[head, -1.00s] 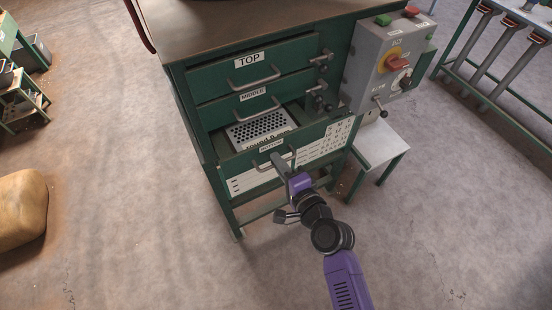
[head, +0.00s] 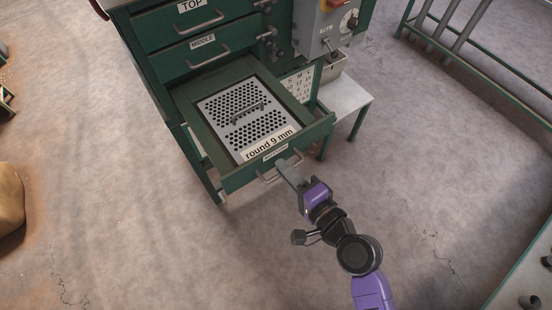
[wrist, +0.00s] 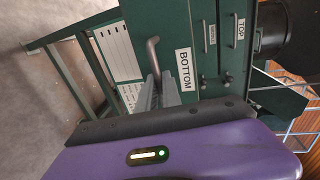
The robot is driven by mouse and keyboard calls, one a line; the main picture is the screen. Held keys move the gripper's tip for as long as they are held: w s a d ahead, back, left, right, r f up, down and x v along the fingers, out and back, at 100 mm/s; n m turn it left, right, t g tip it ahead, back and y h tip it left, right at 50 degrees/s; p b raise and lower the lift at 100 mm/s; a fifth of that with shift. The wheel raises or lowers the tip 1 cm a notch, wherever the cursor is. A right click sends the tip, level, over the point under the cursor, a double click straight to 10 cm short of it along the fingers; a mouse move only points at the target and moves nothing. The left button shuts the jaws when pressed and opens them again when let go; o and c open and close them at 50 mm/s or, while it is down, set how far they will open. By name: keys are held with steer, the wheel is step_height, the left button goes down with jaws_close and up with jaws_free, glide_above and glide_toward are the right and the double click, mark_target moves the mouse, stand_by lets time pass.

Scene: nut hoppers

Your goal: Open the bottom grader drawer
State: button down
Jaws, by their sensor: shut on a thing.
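The bottom drawer (head: 322,131) of the green grader is pulled far out. In the wrist view, the gripper fingers (wrist: 158,88) meet the handle (wrist: 152,50) beside the "BOTTOM" label (wrist: 185,69). The fingers partly hide the handle.
The top drawer (head: 160,33) and the middle drawer (head: 175,66) are shut. A grey control box (head: 312,28) is on the grader's right side. A small pale table (head: 352,97) stands right of the open drawer. Open floor lies in front and left.

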steer(key=shift+v, duration=0.8)
steer(key=shift+f, duration=0.2)
steer(key=c, duration=1.5)
jaws_free()
steer(key=shift+c, duration=0.2)
steer(key=b+v, duration=0.2)
steer(key=v, duration=0.5)
steer(key=shift+s+d, duration=0.25)
steer(key=shift+s, duration=0.05)
